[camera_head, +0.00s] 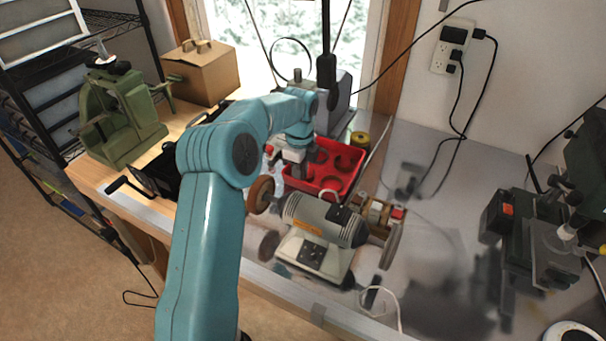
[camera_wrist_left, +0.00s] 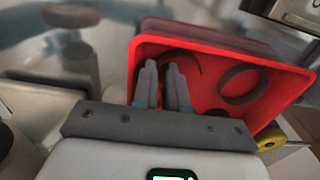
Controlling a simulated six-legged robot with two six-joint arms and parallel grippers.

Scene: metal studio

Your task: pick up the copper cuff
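A red bin (camera_head: 352,181) stands on the bench with several dark brownish rings in it. One ring (camera_head: 348,163) lies toward the bin's right side. In the left wrist view the red bin (camera_wrist_left: 215,42) fills the upper middle, with one ring (camera_wrist_left: 224,96) lying right of the fingers and another ring (camera_wrist_left: 197,66) partly hidden behind them. I cannot tell which ring is the copper cuff. My left gripper (camera_wrist_left: 162,64) reaches over the bin's left part; its fingers are a narrow gap apart, with nothing visibly held. My right gripper is not in view.
A bench grinder (camera_head: 325,222) stands just in front of the bin. A yellow tape roll (camera_head: 359,139) is behind it. A cardboard box (camera_head: 201,72) and a green machine (camera_head: 118,115) stand at left.

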